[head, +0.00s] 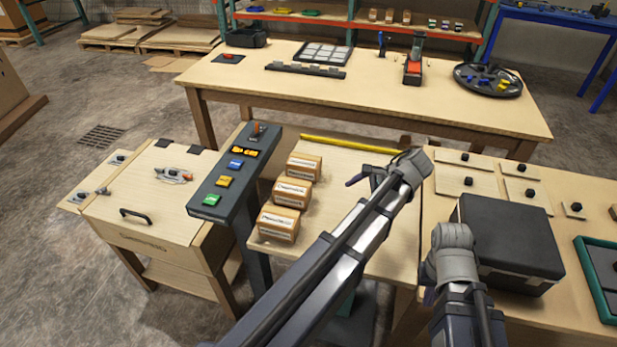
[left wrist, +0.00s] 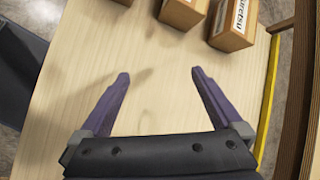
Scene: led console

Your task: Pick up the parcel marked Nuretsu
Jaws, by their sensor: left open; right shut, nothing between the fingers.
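Three tan parcels with white labels stand in a row on the wooden table. The far parcel (head: 303,167) also shows in the left wrist view (left wrist: 235,24), where its label reads "...uretsu", its first letter cut off. The middle parcel (head: 292,194) and near parcel (head: 278,224) have labels too small to read. My left gripper (head: 366,180) is right of the row, above the table. In the left wrist view (left wrist: 157,82) its purple fingers are wide apart with only bare tabletop between them. My right arm is at the lower right; its fingers are hidden.
A dark console (head: 236,180) with coloured buttons stands left of the parcels. A yellow strip (head: 350,144) runs along the table's far edge. A black box (head: 508,240) stands at right. A long workbench (head: 380,105) is behind. The tabletop right of the parcels is bare.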

